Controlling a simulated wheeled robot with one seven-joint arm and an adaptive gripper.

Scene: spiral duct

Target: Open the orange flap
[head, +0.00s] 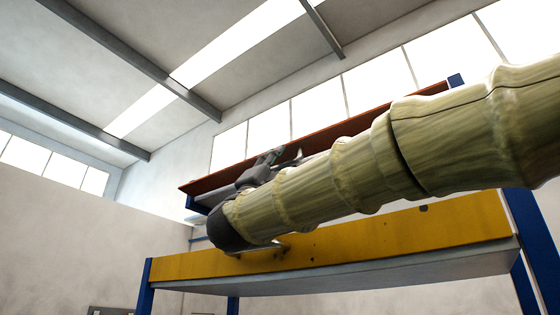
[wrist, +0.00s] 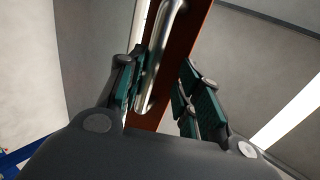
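The orange flap shows in the head view as a long rust-orange panel (head: 207,182), tilted up along the top of a blue-legged frame. It also shows in the wrist view (wrist: 190,32), with a silver bar handle (wrist: 165,45) on it. My gripper (head: 284,157) is up at the flap in the head view, partly hidden by my arm. In the wrist view my gripper (wrist: 163,66) is open, its teal-padded fingers apart. The handle runs between them, closer to the left finger. I cannot tell whether that finger touches it.
A yellow panel (head: 400,232) spans the frame's front below my arm, with a small metal handle (head: 275,246) on it, partly hidden. Blue posts (head: 527,235) stand at its ends. Pale walls and a beamed ceiling surround it. Open room lies left of the frame.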

